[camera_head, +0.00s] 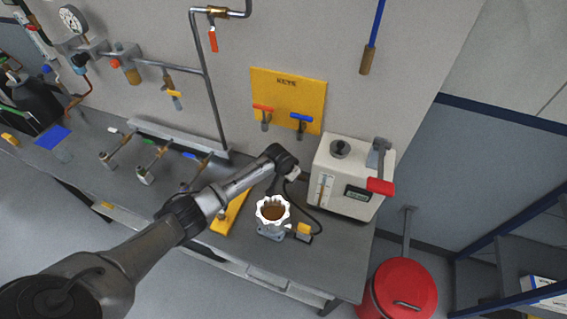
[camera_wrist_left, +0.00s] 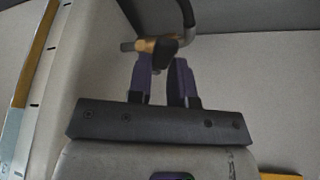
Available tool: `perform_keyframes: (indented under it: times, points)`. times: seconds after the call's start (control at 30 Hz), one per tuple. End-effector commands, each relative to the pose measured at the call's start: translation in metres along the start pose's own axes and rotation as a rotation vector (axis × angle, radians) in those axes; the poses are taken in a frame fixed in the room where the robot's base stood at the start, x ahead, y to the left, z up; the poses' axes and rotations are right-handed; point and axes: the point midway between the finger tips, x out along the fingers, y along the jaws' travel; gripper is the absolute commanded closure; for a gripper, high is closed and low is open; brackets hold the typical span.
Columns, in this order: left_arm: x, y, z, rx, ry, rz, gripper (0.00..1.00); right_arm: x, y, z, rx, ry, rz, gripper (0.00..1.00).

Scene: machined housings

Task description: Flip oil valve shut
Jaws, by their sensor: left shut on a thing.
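The white oil unit (camera_head: 345,180) stands at the back right of the bench, with an amber sight gauge (camera_head: 325,189) on its front. In the left wrist view a small brass valve (camera_wrist_left: 145,45) with a dark handle end (camera_wrist_left: 163,48) sits beyond the fingers, near a curved dark pipe or hose (camera_wrist_left: 187,12). My left gripper (camera_head: 296,173) is at the left side of the unit, mostly hidden by its own wrist in the head view. In the wrist view its fingers (camera_wrist_left: 165,78) are close around the dark handle. The exact contact is hard to see. My right gripper is not in view.
A white-rimmed round part (camera_head: 272,212) stands on the bench below the wrist, beside a black cable. A yellow KEYS board (camera_head: 288,98) hangs behind. A red drum (camera_head: 403,290) stands at the bench's right end.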

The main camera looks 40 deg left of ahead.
Motion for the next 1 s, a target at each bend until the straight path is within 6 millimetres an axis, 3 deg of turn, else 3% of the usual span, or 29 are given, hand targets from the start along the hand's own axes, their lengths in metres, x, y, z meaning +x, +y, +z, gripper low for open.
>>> perform_keyframes:
  times: [0.03, 0.3, 1.0]
  points:
    - [-0.007, 0.004, -0.003, -0.039, -0.002, -0.012, 1.00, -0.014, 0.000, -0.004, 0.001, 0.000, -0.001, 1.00]
    - [-0.003, 0.014, -0.003, -0.225, -0.001, -0.089, 1.00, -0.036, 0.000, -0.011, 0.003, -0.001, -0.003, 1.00]
    - [0.002, 0.021, -0.004, -0.393, -0.001, -0.159, 1.00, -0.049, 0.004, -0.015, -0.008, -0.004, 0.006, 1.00]
